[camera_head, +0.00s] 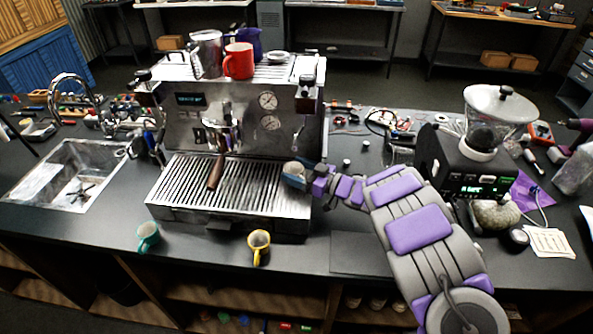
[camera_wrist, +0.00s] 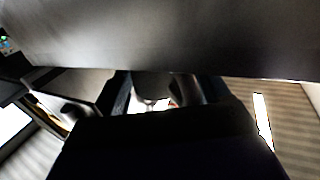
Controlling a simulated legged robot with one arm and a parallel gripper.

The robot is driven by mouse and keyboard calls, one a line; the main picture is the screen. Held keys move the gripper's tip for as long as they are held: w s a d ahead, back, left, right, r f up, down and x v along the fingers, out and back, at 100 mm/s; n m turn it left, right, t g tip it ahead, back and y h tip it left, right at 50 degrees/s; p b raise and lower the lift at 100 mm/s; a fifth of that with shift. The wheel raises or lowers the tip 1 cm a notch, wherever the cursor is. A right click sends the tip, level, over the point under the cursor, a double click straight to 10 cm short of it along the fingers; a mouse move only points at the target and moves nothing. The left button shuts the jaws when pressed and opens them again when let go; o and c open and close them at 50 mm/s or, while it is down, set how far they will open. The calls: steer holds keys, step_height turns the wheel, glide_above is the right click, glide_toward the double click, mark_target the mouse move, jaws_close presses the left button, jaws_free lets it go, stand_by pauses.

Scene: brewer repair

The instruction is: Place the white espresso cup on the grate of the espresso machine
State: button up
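The espresso machine (camera_head: 240,120) stands at the left middle of the counter in the head view. Its slatted grate (camera_head: 250,183) juts out in front. My gripper (camera_head: 294,174) is at the right end of the grate. A small pale, rounded thing (camera_head: 292,168) shows at its tip, perhaps the white espresso cup, but it is too small to be sure. In the wrist view, my two dark fingers (camera_wrist: 165,92) stand apart with a whitish shape (camera_wrist: 150,103) between or beyond them. I cannot tell whether they grip it or whether it touches the grate.
A teal cup (camera_head: 147,236) and a yellow cup (camera_head: 258,246) stand before the machine. A portafilter handle (camera_head: 216,172) hangs over the grate. A red mug (camera_head: 239,61) and metal pitcher (camera_head: 206,54) sit on top. A grinder (camera_head: 470,160) stands right, a sink (camera_head: 75,172) left.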

steer(key=shift+o, duration=0.8)
steer(key=shift+d+r, duration=0.1)
steer(key=shift+d, duration=0.1)
steer(key=v, duration=1.2)
steer(key=shift+s+a, duration=0.1)
